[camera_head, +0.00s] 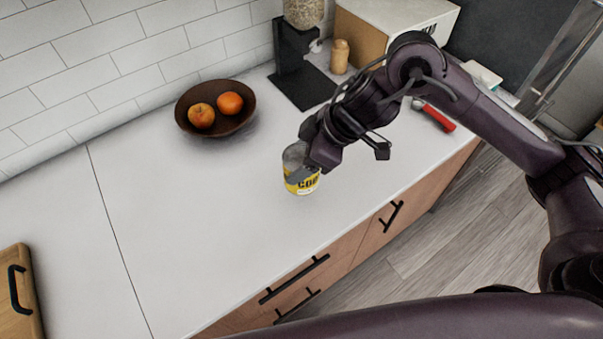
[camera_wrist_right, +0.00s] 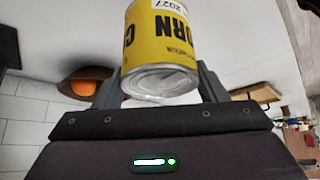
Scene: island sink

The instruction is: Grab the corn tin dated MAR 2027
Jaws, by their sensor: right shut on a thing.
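A yellow corn tin (camera_head: 301,182) with dark lettering is at the middle of the white counter. My right gripper (camera_head: 300,165) is shut on it, with a finger across its upper part. In the right wrist view the tin (camera_wrist_right: 160,45) sits between the two fingers of my right gripper (camera_wrist_right: 160,90). Its yellow label shows part of the word CORN, and a white sticker ending in 2027 (camera_wrist_right: 168,6) is cut by the frame edge; the month is not readable. I cannot tell whether the tin touches the counter. My left gripper is not in view.
A dark bowl (camera_head: 183,118) with orange and red fruit stands at the back left of the tin. A grain dispenser (camera_head: 291,50), a wooden jar (camera_head: 340,56) and a box (camera_head: 385,25) stand behind. A wooden board (camera_head: 18,290) lies at the left.

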